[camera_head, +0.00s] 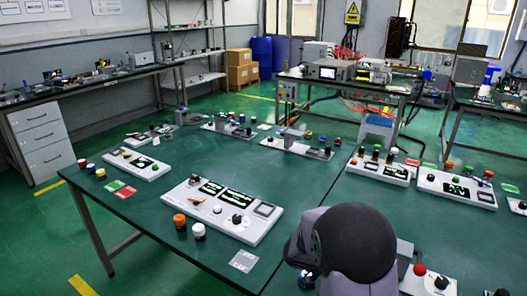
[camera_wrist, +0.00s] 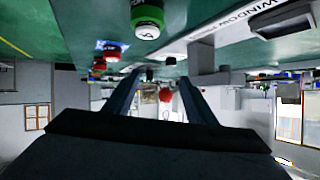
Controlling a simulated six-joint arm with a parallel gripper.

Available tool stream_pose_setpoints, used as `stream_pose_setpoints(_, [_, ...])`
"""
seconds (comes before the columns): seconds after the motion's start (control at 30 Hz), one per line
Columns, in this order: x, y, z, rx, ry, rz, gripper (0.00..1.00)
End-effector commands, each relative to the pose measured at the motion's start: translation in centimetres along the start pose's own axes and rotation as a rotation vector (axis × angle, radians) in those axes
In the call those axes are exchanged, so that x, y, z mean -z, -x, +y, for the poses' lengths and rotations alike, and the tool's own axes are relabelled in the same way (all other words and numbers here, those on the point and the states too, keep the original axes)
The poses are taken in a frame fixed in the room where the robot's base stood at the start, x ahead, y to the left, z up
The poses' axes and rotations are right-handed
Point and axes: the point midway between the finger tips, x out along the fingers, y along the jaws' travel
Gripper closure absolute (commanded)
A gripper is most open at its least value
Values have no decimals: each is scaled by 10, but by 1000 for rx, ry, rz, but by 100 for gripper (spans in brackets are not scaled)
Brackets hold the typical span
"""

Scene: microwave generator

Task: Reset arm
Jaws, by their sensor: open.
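My arm (camera_head: 352,245) shows at the bottom centre-right of the head view as a grey and black rounded link over the green table. My gripper (camera_wrist: 160,92) shows in the wrist view, which is upside down. Its two dark fingers stand apart, with nothing held between them. A red round thing (camera_wrist: 165,95) shows beyond the gap, apart from the fingers. In the head view the fingers are hidden behind my arm.
The green table (camera_head: 130,225) bears several control panels. One white panel (camera_head: 262,222) lies left of my arm, with orange and white knobs (camera_head: 180,221) before it. A panel with a red button (camera_head: 420,269) sits close right of my arm. Bare table lies at the centre.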

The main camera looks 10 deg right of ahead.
Motion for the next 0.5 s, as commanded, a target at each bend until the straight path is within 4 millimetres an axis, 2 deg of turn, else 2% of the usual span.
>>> stream_pose_setpoints(0.03, [3,10,-24,107,7,-42,49])
stream_pose_setpoints(0.1, [-3,28,-58,271,32,-111,49])
stream_pose_setpoints(0.17, [-10,49,-84,414,68,-180,49])
stream_pose_setpoints(0.2, [-16,67,-100,508,100,-230,49])
stream_pose_setpoints(0.27, [-27,96,-116,640,161,-306,49])
stream_pose_setpoints(0.3, [-35,116,-124,721,210,-357,49])
stream_pose_setpoints(0.4, [-56,169,-126,900,357,-486,49])
stream_pose_setpoints(0.5, [-76,216,-106,1038,543,-609,49])
